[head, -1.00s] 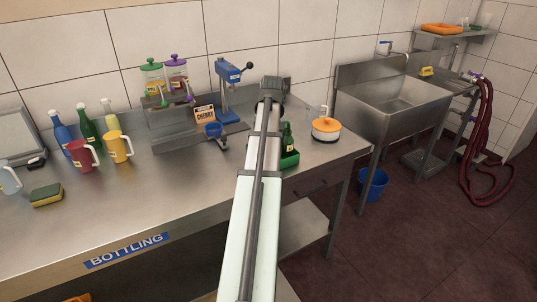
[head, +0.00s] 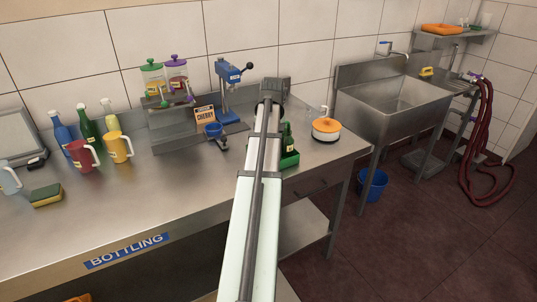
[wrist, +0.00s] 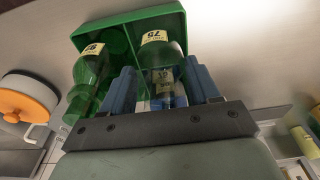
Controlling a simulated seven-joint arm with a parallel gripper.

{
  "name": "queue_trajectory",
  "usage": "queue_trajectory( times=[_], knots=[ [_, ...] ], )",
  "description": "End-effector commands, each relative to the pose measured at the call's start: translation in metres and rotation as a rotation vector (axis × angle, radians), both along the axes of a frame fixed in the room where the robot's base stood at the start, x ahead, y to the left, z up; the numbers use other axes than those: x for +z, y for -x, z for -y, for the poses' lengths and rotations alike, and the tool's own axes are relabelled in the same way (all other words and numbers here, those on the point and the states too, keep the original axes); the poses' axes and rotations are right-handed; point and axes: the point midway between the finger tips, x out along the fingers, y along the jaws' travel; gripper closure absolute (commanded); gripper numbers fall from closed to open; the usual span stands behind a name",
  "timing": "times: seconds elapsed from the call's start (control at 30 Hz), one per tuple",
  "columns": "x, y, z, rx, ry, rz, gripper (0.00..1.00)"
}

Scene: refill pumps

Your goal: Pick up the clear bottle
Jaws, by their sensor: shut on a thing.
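In the wrist view my gripper (wrist: 162,88) has two blue fingers shut on the see-through bottle (wrist: 160,60), one finger on each side. The bottle has a yellow label and looks greenish against the green crate (wrist: 118,22). I cannot tell whether its base is still in the crate. A green bottle (wrist: 88,75) with a yellow label stands just left of my gripper. In the head view the small green crate (head: 289,161) and a green bottle (head: 287,138) show right of my arm; my fingers and the clear bottle are hidden behind the arm.
An orange-lidded white pot (head: 326,129) stands right of the crate near the bench's right end. Left of my arm are a dispenser stand with a cherry sign (head: 205,116), a blue press (head: 228,80), several bottles, a red jug (head: 82,154) and a yellow jug (head: 118,147).

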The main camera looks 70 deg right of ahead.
Motion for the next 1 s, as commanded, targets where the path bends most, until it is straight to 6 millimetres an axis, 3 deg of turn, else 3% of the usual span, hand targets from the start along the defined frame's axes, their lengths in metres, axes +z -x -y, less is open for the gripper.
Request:
queue_trajectory(
  times=[0.33, 0.7, 1.0],
  knots=[
    [0.011, 0.0, 0.001, 0.0, 0.001, 0.0, 0.93],
    [0.069, 0.0, 0.002, 0.001, 0.002, 0.001, 0.93],
    [0.099, 0.0, 0.001, 0.001, 0.0, 0.0, 0.93]
  ],
)
